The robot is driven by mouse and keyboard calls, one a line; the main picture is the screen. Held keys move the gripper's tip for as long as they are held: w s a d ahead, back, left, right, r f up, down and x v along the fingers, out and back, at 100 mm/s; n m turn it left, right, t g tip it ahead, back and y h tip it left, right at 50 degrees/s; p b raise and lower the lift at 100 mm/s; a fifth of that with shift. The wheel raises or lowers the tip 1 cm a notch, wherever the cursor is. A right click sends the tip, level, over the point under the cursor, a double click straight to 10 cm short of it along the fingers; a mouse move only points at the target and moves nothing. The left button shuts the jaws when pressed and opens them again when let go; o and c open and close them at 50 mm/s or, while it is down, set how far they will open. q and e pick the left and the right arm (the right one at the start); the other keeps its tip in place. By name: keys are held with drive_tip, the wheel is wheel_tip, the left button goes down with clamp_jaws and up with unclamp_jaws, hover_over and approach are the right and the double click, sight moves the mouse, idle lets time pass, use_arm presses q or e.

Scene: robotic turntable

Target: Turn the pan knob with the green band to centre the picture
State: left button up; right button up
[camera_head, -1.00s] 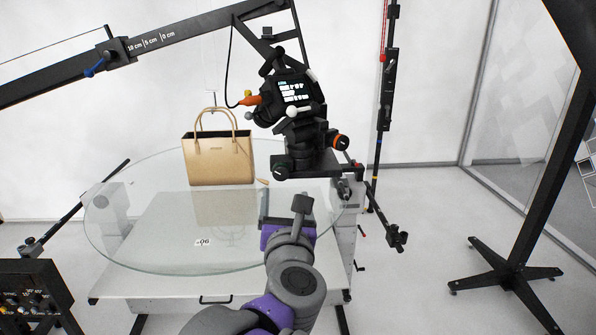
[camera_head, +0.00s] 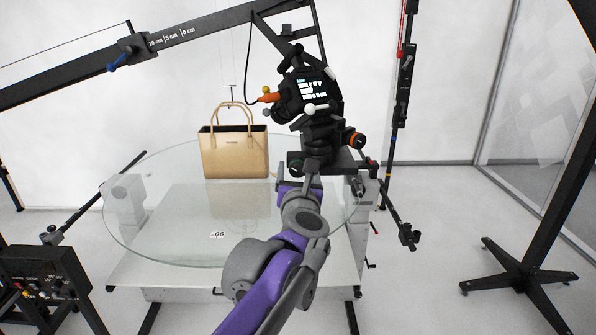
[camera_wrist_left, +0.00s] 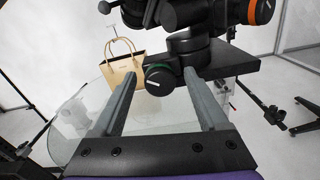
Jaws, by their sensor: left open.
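The pan knob with the green band (camera_wrist_left: 158,80) is a black dial with a white mark on its face, at the lower left of the camera head. In the head view the knob (camera_head: 296,164) is partly hidden by my left gripper (camera_head: 297,178). In the left wrist view my left gripper (camera_wrist_left: 161,85) is open, with one finger on each side of the knob in the picture. I cannot tell whether the fingertips reach around it or stop short. The camera (camera_head: 306,93) above has a small lit screen. My right gripper is not in view.
A second knob with an orange band (camera_head: 355,140) sits right of the camera mount. A tan handbag (camera_head: 236,155) stands on the glass turntable (camera_head: 150,225). A boom (camera_head: 190,38) crosses above. A black stand (camera_head: 520,262) is at the right, a control box (camera_head: 45,285) at lower left.

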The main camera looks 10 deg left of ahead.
use_arm(q)
drive_tip(key=shift+c, duration=0.3)
clamp_jaws()
drive_tip(key=shift+m, duration=0.4)
drive_tip(key=m, duration=0.3)
drive_tip(key=shift+d+m, duration=0.1)
drive_tip(key=shift+m, duration=0.3)
drive_tip(key=m+b, duration=0.1)
drive_tip(key=m, duration=0.3)
drive_tip(key=shift+f+m, duration=0.1)
drive_tip(key=shift+m, duration=0.2)
drive_tip(key=shift+o, duration=0.3)
unclamp_jaws()
